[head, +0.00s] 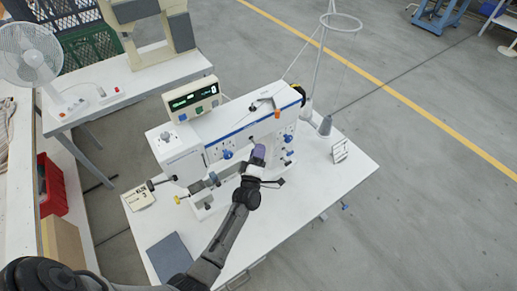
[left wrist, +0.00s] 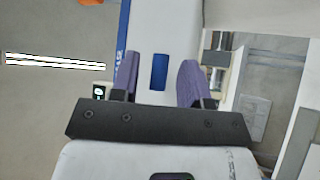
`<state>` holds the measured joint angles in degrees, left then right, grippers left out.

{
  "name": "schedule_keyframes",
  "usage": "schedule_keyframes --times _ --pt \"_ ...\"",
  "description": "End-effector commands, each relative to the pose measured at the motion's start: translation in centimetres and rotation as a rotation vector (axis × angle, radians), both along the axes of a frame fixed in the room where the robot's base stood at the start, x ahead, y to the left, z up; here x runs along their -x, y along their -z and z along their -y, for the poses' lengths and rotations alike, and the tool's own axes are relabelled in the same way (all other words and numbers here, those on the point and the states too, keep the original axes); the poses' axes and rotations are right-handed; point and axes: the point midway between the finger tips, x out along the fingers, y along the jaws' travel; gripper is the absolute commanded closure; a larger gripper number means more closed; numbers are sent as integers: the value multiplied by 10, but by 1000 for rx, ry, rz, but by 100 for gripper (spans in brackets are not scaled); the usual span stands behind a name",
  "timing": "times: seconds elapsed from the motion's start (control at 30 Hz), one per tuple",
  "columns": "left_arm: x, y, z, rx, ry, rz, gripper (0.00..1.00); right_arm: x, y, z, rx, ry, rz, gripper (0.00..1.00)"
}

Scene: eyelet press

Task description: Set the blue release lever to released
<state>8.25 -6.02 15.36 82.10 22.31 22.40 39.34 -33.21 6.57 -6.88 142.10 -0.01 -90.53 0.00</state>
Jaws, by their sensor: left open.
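My left gripper (head: 257,157) is at the front of the white eyelet press (head: 185,158), with its purple fingertips close to the machine's face. In the left wrist view the gripper (left wrist: 159,82) is open, with its two purple fingers spread. A blue upright piece (left wrist: 159,72), which looks like the release lever, shows between them with a gap on both sides. In the head view my gripper seems to cover this spot, so I cannot tell the lever's position there. A blue knob (head: 228,154) sits left of the gripper and another blue part (head: 288,138) right of it.
The press stands on a white table (head: 330,185). A small card (head: 139,199) and a grey-blue pad (head: 169,257) lie at the left. The table's right side is mostly clear.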

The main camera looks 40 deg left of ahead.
Motion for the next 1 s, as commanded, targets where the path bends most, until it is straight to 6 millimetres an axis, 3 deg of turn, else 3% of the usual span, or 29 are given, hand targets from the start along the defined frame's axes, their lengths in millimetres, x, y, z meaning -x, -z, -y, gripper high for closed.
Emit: schedule_keyframes --times 0.5,0.73,1.0 --pt "84 32 40 0 -1 -2 58 0 18 3 10 -7 -1 33" --pt "103 38 50 1 0 -2 58 0 21 2 8 -5 -1 33" --pt "108 38 52 0 -1 0 58 0 22 1 2 -2 -1 33"
